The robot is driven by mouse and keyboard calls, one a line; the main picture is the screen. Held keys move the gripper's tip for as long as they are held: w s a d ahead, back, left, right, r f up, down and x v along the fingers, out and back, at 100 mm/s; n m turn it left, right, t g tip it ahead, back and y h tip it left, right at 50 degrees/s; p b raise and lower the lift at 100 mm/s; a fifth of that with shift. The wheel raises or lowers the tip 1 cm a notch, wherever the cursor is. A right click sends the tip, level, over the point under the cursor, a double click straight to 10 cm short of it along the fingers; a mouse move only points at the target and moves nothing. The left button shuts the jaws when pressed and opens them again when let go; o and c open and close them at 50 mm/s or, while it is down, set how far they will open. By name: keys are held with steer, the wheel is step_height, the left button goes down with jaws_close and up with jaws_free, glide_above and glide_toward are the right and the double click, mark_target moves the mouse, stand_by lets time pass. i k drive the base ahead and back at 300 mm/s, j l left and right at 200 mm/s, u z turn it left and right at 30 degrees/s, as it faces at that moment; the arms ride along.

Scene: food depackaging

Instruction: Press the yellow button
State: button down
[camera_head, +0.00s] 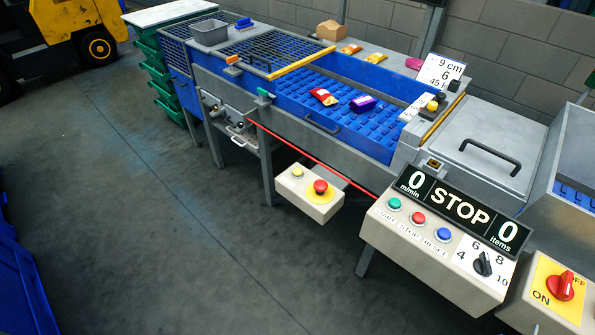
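A small yellow button (297,173) sits on the top of a beige control box (316,210) at the front of the machine. A red mushroom button (320,187) on a yellow disc is just to its right on the same box. A second small yellow round part (433,105) shows on the machine's right end, near a white sign; I cannot tell whether it is a button. My gripper is not in view.
A larger panel (430,260) at the right has green, red and blue buttons, a black dial and a STOP display (460,210). A red rotary switch (561,285) is beside it. Packets lie on the blue conveyor (345,125). The dark floor (150,200) in front is clear.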

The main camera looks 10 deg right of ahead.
mark_target(296, 172)
steer(key=i+j+z, duration=0.25)
steer(key=i+j, duration=0.2)
steer(key=i+j+z, duration=0.2)
steer(key=i+j, duration=0.25)
steer(key=j, duration=0.1)
